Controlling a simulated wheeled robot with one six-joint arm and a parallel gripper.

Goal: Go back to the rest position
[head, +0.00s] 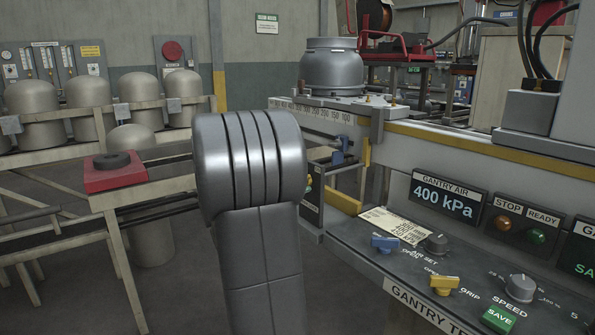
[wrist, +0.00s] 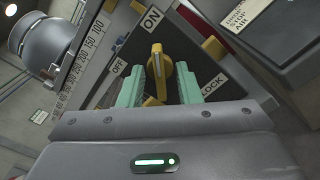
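My gripper (wrist: 160,84) shows in the wrist view, with its two pale green fingers apart and clear gaps between them and the yellow rotary handle (wrist: 158,68). The handle lies between and beyond the fingers on a dark plate, its upper end toward the ON label (wrist: 151,19). An OFF label (wrist: 118,66) is to the left and a LOCK label (wrist: 213,84) to the right. I cannot tell how far the fingertips are from the plate. In the head view my grey arm fills the centre, and my gripper is hidden.
A gantry console (head: 440,270) with knobs and a 400 kPa display (head: 446,196) is at right. A grey cylinder (head: 331,68) stands on the scaled bench (head: 300,104) behind my arm. A frame with a red block (head: 108,178) and several dull cylinders are at left.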

